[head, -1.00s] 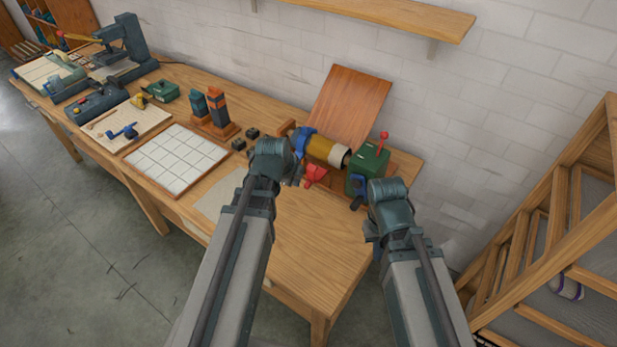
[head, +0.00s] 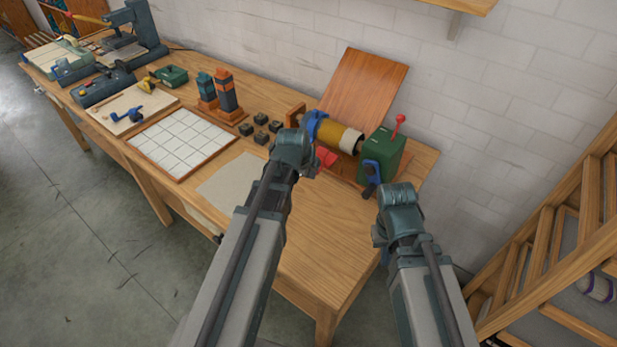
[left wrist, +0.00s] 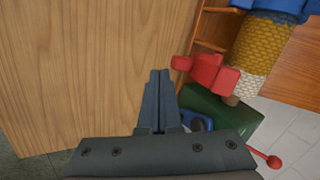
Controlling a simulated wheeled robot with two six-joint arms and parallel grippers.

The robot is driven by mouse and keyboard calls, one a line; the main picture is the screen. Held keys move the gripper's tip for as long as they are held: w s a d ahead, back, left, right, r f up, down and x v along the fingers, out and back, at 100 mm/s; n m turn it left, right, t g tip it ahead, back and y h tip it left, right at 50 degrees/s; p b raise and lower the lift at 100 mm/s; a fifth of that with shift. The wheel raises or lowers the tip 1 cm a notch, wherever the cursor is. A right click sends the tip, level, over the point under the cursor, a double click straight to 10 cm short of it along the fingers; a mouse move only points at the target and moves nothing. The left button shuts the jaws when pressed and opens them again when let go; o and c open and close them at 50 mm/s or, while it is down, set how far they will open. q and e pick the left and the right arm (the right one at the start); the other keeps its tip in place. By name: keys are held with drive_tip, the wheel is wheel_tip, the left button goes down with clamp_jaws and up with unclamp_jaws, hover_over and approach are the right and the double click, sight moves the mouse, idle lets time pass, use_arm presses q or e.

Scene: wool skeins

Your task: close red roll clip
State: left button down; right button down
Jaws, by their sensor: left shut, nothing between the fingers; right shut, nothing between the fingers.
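The red clip (head: 326,157) sits at the front of the yellow and cream roll (head: 335,137), partly hidden behind my left gripper in the head view. In the left wrist view the red clip (left wrist: 212,75) shows as two blocky red parts beside the yellow roll (left wrist: 262,48). Whether its parts meet is unclear. My left gripper (head: 310,165) is shut and empty, just left of the clip. Its closed fingers (left wrist: 158,85) point over bare wood, apart from the clip. My right gripper (head: 378,238) is shut and empty, lower right of the roll holder.
A green box (head: 383,155) with a red-knobbed lever and a blue clamp (head: 372,172) stands right of the roll. A tilted brown board (head: 365,85) is behind. Dark blocks (head: 262,136) and a white grid tray (head: 180,142) lie left. The front tabletop is clear.

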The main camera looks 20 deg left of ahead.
use_arm(q)
drive_tip(key=w, duration=0.1)
drive_tip(key=w+p, duration=0.1)
drive_tip(key=w, duration=0.2)
drive_tip(key=shift+d+r, duration=0.25)
drive_tip(key=shift+d, duration=0.05)
use_arm(e)
drive_tip(key=shift+r, duration=0.3)
use_arm(q)
drive_tip(key=shift+p, duration=0.3)
